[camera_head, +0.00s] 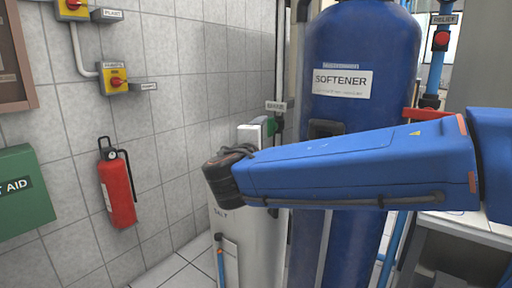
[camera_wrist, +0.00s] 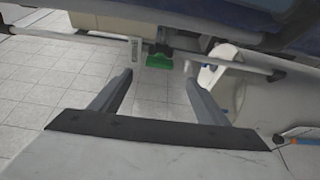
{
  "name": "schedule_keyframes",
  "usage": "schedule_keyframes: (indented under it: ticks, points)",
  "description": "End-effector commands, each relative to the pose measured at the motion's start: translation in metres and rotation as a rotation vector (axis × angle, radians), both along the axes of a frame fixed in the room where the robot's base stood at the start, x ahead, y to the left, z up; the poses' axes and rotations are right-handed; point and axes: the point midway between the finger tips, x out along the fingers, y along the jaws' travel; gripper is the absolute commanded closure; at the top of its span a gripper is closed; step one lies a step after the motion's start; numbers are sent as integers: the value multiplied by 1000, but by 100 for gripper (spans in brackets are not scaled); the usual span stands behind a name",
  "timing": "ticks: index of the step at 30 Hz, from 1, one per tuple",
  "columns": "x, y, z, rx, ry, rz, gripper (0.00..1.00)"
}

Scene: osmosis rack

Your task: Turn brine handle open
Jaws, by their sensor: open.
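The green brine handle (camera_head: 272,126) sits beside the white salt tank, just below a small tag that seems to read BRINE (camera_head: 276,106). In the wrist view the green handle (camera_wrist: 158,62) is on a thin horizontal pipe, ahead of my gripper (camera_wrist: 157,77) and roughly centred between its two fingers. The fingers are spread apart with nothing between them. The handle appears beyond the fingertips, without contact; the exact distance is unclear. In the head view my blue arm reaches left across the softener, and the gripper itself is not visible there.
The white salt tank (camera_head: 255,235) stands close behind my wrist and shows at right in the wrist view (camera_wrist: 275,97). The blue softener tank (camera_head: 360,60) stands behind my arm. A red handle (camera_head: 428,113) is at right. Open tiled floor (camera_wrist: 50,70) lies at left.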

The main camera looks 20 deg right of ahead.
Motion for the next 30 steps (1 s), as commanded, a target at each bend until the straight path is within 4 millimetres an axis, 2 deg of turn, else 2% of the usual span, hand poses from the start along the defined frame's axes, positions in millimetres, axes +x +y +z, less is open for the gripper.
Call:
schedule_keyframes:
  ticks: [15,22,30]
  points:
    - [-50,29,0,0,0,3,31]
    - [-61,35,1,0,0,2,31]
    - [-64,36,0,-1,1,1,31]
